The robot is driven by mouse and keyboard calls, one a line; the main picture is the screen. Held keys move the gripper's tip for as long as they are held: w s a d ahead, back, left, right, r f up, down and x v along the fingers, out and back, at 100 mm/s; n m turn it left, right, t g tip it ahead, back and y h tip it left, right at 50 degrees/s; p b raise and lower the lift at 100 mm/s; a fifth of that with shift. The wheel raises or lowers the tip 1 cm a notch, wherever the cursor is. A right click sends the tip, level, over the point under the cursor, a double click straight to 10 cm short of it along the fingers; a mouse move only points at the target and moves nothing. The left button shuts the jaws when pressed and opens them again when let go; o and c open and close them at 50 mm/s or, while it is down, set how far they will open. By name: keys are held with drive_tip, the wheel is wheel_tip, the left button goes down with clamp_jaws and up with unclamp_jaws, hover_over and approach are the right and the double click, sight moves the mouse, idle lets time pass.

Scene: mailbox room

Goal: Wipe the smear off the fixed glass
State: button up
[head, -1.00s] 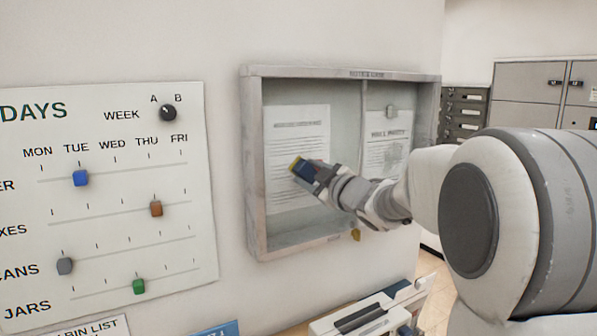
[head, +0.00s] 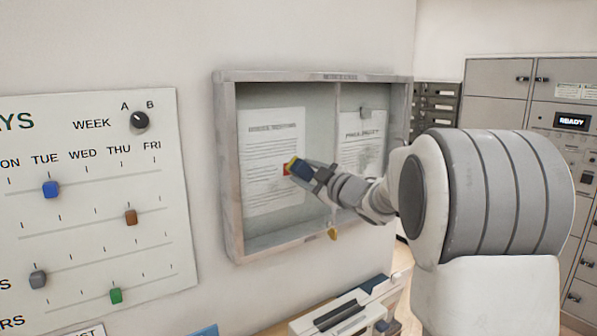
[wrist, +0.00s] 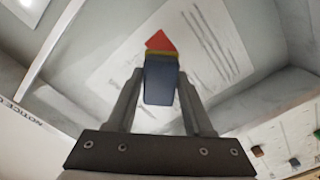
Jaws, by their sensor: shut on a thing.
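The grey-framed notice case (head: 225,170) hangs on the wall, with a left pane (head: 318,110) over one sheet and a right part over another. My gripper (head: 303,172) is shut on a dark blue block with a yellow edge (head: 297,169), at the lower right of the left sheet (head: 262,190). The block also shows between my fingers in the wrist view (wrist: 160,82). A small red patch (wrist: 160,42) shows just past its tip. I cannot tell whether the block touches the glass. I cannot make out a smear; the block and gripper cover part of the pane.
A panel with sliders and a dial (head: 95,220) is on the wall at left. A white box-like item (head: 345,318) is below. Grey lockers (head: 495,95) stand at right.

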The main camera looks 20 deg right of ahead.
sight(263, 169)
drive_tip(key=shift+w+d+r, duration=0.1)
drive_tip(key=shift+w+d, duration=0.15)
drive_tip(key=shift+d, duration=0.4)
drive_tip(key=shift+s+r+p, duration=0.1)
drive_tip(key=shift+r+p, duration=0.65)
drive_tip(key=shift+p, duration=0.05)
drive_tip(key=shift+s+a+f+b, duration=0.1)
drive_tip(key=shift+a+b, duration=0.2)
drive_tip(key=shift+a, duration=0.1)
drive_tip(key=shift+s+a+f+b, duration=0.1)
drive_tip(key=shift+a+b, duration=0.15)
drive_tip(key=shift+a, duration=0.15)
drive_tip(key=shift+s+a+r+b, duration=0.1)
drive_tip(key=shift+s+a+b, duration=0.5)
drive_tip(key=shift+a, duration=0.85)
drive_tip(key=shift+s+a+f+b, duration=0.1)
drive_tip(key=shift+s+a+b, duration=0.25)
drive_tip(key=shift+a+b, duration=0.75)
drive_tip(key=shift+s+a+r+b, duration=0.1)
drive_tip(key=shift+s+a+b, duration=0.35)
drive_tip(key=shift+a, duration=1.3)
drive_tip(key=v, duration=0.6)
drive_tip(key=shift+d, duration=0.1)
